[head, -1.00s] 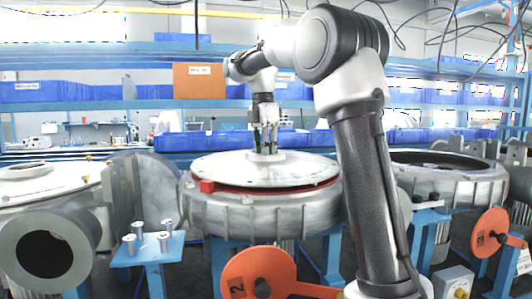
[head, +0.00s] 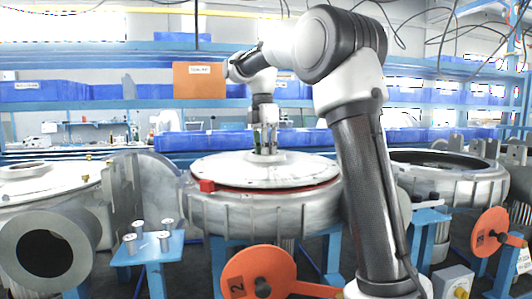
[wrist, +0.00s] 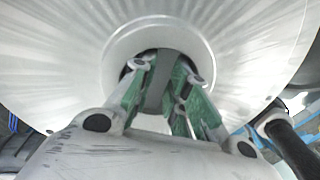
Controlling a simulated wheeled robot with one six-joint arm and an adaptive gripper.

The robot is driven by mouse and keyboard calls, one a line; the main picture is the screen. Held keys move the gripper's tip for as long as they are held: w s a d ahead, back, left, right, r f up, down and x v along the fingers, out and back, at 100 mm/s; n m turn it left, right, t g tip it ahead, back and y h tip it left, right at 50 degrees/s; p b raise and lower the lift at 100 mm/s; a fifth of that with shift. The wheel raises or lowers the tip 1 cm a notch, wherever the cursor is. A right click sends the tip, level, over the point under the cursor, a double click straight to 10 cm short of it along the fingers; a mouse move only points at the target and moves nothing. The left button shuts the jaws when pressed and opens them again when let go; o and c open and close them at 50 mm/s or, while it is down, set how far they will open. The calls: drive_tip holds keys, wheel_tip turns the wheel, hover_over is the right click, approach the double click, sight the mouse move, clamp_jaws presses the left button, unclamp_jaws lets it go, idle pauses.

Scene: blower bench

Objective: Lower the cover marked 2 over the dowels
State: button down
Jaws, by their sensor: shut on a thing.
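The cover (head: 225,172) is a wide, pale metal disc with a raised hub, lying about level over the round ribbed housing (head: 255,216) in the middle of the head view. A red band shows along the cover's front and right edge, with a red block (head: 207,186) at the left front. I cannot tell whether the cover touches the housing. My gripper (head: 265,150) is above the hub, shut on the cover's central grip. In the wrist view its green-padded fingers (wrist: 167,90) close on that grip, and the cover (wrist: 50,60) fills the background. The dowels are hidden.
An orange disc marked 2 (head: 248,275) stands in front of the housing. A small blue stand (head: 150,250) with several metal pins is at left, beside a grey flanged pipe (head: 50,250). Another open housing (head: 450,185) stands at right. Blue bins line the shelves behind.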

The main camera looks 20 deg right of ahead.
drive_tip(key=shift+f, duration=0.15)
idle(0.3)
drive_tip(key=c, duration=1.3)
unclamp_jaws()
drive_tip(key=shift+f, duration=0.1)
wheel_tip(320, 180, up, 12)
drive_tip(key=w, duration=0.1)
drive_tip(key=shift+w+a, duration=0.15)
